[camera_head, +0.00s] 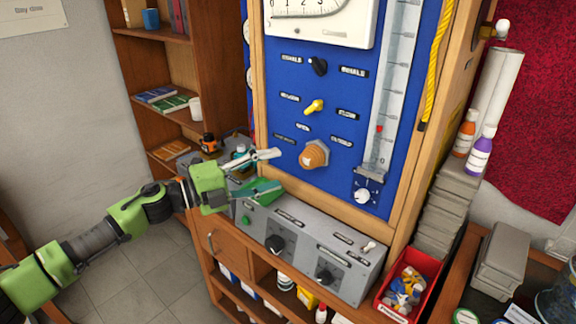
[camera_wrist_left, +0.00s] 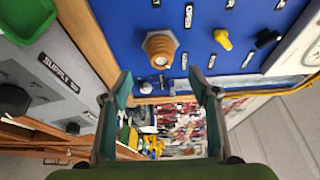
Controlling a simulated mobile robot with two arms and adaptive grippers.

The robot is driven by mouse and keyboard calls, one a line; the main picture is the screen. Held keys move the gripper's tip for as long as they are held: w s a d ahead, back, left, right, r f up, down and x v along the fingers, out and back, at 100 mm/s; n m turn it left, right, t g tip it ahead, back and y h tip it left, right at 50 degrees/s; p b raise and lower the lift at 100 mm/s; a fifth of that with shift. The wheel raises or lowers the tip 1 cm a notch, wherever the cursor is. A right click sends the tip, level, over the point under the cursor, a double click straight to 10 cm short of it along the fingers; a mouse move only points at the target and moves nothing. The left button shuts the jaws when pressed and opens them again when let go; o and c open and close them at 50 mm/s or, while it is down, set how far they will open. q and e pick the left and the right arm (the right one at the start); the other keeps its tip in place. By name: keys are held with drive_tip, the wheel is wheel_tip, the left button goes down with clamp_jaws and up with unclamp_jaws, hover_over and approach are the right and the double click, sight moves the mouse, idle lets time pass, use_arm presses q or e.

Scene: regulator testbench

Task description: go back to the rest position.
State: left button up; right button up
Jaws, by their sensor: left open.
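My left gripper (camera_head: 270,170) is open and empty in front of the lower left of the blue test panel (camera_head: 395,130). In the head view its fingers overlap the panel's left wooden edge and the back left of the grey console. In the left wrist view the spread fingertips (camera_wrist_left: 160,78) have nothing between them, and the orange knob (camera_wrist_left: 160,46) appears beyond them on the panel. My right gripper is in neither view.
The grey console (camera_head: 310,253) with black knobs juts out below the panel. A red bin (camera_head: 410,290) of small parts stands at its right. A wooden bookshelf (camera_head: 150,60) stands behind on the left. Open tiled floor (camera_head: 150,275) lies around my left arm.

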use_arm(q)
drive_tip(key=shift+s+a, duration=0.35)
drive_tip(key=shift+a, duration=0.2)
drive_tip(key=shift+d, duration=0.1)
